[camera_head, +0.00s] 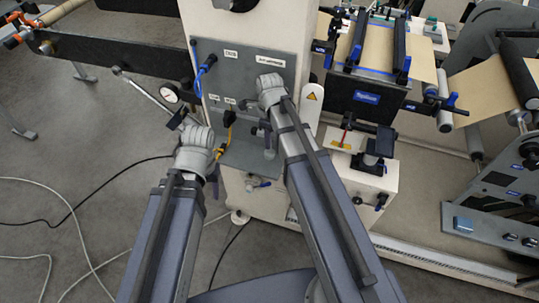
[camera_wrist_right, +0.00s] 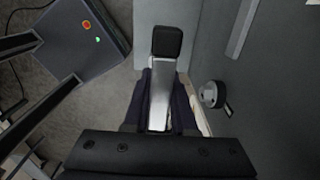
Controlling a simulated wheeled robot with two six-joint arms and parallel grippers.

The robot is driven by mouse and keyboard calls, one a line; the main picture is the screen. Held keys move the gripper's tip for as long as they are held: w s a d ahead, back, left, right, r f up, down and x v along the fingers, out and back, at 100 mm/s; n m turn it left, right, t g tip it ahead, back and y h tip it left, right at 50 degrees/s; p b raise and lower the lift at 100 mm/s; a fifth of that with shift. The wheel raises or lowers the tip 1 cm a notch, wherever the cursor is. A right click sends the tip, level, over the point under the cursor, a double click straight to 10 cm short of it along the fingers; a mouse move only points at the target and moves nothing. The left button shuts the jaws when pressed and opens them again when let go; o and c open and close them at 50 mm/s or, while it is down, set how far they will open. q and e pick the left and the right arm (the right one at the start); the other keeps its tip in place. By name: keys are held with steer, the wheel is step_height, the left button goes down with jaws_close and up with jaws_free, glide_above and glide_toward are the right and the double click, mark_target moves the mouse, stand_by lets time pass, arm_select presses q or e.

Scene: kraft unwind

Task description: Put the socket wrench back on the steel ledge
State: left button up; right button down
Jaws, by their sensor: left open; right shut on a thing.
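My right gripper (camera_head: 268,142) is low in front of the grey machine panel, above the steel ledge (camera_head: 245,160). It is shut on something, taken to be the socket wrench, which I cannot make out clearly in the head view. In the right wrist view a silver shaft with a black end (camera_wrist_right: 160,95) stands out from the gripper; I cannot tell whether this is finger or wrench. My left gripper (camera_head: 177,119) is open, left of the panel. A long thin metal bar (camera_head: 145,91) slants up and left from beside it; whether they touch is unclear.
A round gauge (camera_head: 170,93), a blue cable (camera_head: 205,68) and a yellow-black item (camera_head: 226,130) are close to the panel. A small valve (camera_head: 258,183) sits below the ledge. A round knob (camera_wrist_right: 211,94) shows in the right wrist view. Cables cross the open floor at left.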

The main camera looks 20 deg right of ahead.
mark_target(270, 152)
steer(key=shift+f, duration=0.1)
step_height(270, 152, down, 4)
steer(key=b, duration=0.4)
steer(key=shift+f, duration=0.25)
steer(key=shift+f+b, duration=0.15)
steer(key=shift+b, duration=0.15)
steer(key=c, duration=0.7)
jaws_free()
steer(key=shift+r, duration=0.25)
